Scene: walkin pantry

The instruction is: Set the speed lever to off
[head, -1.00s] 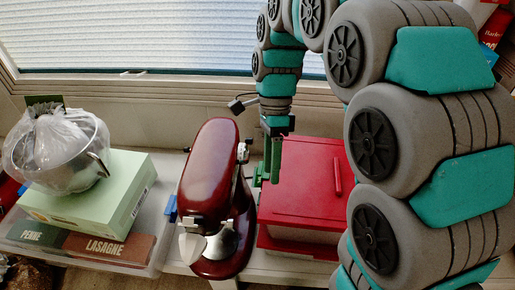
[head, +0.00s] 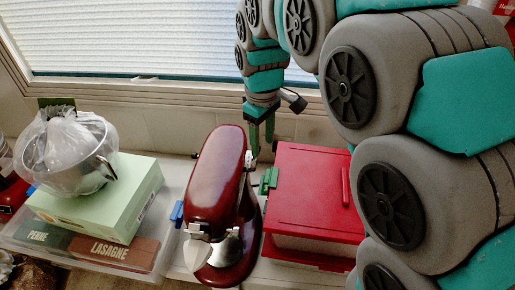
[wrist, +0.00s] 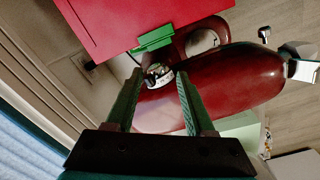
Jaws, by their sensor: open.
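The dark red stand mixer (head: 217,175) stands on the shelf, with its pale beater and head end toward me. A small silver and black fitting (wrist: 158,76) on the mixer's side shows in the wrist view and looks like the speed lever. Its setting is too small to read. In the head view a small bright part (head: 249,158) shows on the mixer's right side. My gripper (head: 261,147) points down behind the mixer's right rear. In the wrist view my gripper (wrist: 159,74) is open and empty, with the fitting appearing between its fingertips; contact cannot be told.
A red-lidded box (head: 310,190) with a green clip (head: 268,181) stands close to the mixer's right. A clear bin (head: 150,262) bearing a green box (head: 110,195) and a bagged pot (head: 75,165) is at left. The window (head: 130,40) and wall are behind.

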